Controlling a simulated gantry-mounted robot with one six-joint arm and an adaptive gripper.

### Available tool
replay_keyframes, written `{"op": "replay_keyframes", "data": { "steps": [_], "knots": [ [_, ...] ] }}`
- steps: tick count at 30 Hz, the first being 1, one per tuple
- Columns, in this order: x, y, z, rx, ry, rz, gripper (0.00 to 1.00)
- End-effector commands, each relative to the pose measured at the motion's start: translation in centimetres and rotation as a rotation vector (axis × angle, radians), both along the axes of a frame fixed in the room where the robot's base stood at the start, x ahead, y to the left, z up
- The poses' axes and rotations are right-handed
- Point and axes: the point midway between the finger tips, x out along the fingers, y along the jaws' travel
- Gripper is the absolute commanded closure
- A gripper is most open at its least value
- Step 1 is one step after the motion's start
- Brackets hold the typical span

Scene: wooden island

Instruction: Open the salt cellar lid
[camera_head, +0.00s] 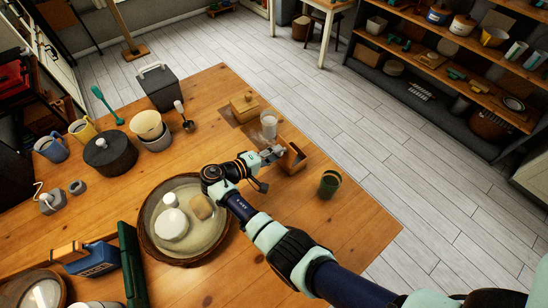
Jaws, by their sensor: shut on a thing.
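The salt cellar appears to be the small wooden box (293,161) on the right part of the wooden island. A dark opening shows in it beside a slanted wooden panel, which may be its lid; how far the lid stands open is too small to tell. My gripper (276,153) reaches in from the left of the box and is shut at its near left edge, seemingly on the lid. The fingertips hide the exact place of contact.
A glass jar (269,126) stands close behind my gripper. A dark green cup (329,184) stands right of the box. A round tray (152,242) with white pieces lies left of my arm. The island's right edge is close.

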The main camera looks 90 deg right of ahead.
Motion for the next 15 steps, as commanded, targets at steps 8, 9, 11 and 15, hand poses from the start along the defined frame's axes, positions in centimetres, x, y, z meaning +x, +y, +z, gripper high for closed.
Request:
{"op": "replay_keyframes", "data": {
  "steps": [8,9,11,15],
  "knots": [
    [0.84,0.52,-0.57,-0.048,0.064,0.008,1.0],
    [0.88,0.55,-0.54,-0.051,0.068,0.008,1.0],
    [0.91,0.58,-0.5,-0.055,0.073,0.008,1.0],
    [0.94,0.61,-0.43,-0.057,0.076,0.008,1.0]
  ]
}}
